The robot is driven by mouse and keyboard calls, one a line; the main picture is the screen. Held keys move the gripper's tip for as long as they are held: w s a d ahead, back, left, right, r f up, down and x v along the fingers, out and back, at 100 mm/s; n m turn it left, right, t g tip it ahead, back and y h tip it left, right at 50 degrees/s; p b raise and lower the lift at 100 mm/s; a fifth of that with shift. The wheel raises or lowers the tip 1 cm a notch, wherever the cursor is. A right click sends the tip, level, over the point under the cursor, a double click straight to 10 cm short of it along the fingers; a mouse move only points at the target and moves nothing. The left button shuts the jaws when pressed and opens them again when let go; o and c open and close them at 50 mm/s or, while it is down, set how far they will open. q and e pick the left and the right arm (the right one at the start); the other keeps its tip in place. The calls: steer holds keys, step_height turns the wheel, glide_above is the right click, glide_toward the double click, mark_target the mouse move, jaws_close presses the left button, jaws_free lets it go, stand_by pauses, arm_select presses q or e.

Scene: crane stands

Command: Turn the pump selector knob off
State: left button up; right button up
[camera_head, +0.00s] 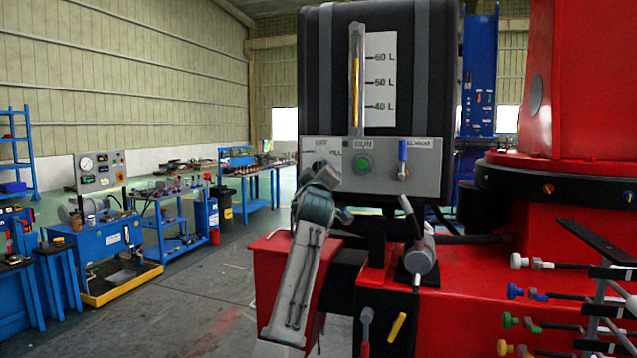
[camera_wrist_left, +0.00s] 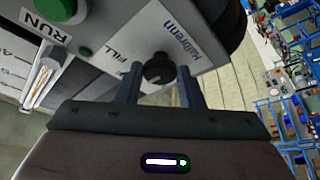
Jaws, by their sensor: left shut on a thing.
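The pump selector knob (camera_wrist_left: 157,68) is a small black round knob on a light grey panel, beside the printed word FILL. In the left wrist view it sits between the two fingers of my left gripper (camera_wrist_left: 160,78), which is shut on it. In the head view my left gripper (camera_head: 326,174) is at the lower left of the panel (camera_head: 385,180), and it mostly hides the knob there. The knob's exact pointing direction is hard to read. My right gripper is not in view.
The panel also carries a green RUN button (camera_head: 363,164) and a blue-handled valve (camera_head: 403,153). A black tank (camera_head: 430,70) with a level gauge stands above. A grey-and-white cylinder (camera_head: 420,255) with a lever sits on the red base (camera_head: 460,310) below.

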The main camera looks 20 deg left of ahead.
arm_select(q)
steer(key=shift+f, duration=0.1)
stand_by(0.4)
steer(key=o, duration=1)
steer(key=shift+c, duration=0.2)
steer(key=b+v, duration=0.4)
steer(key=v, duration=0.6)
steer(key=shift+s, duration=0.35)
steer(key=shift+d, duration=0.15)
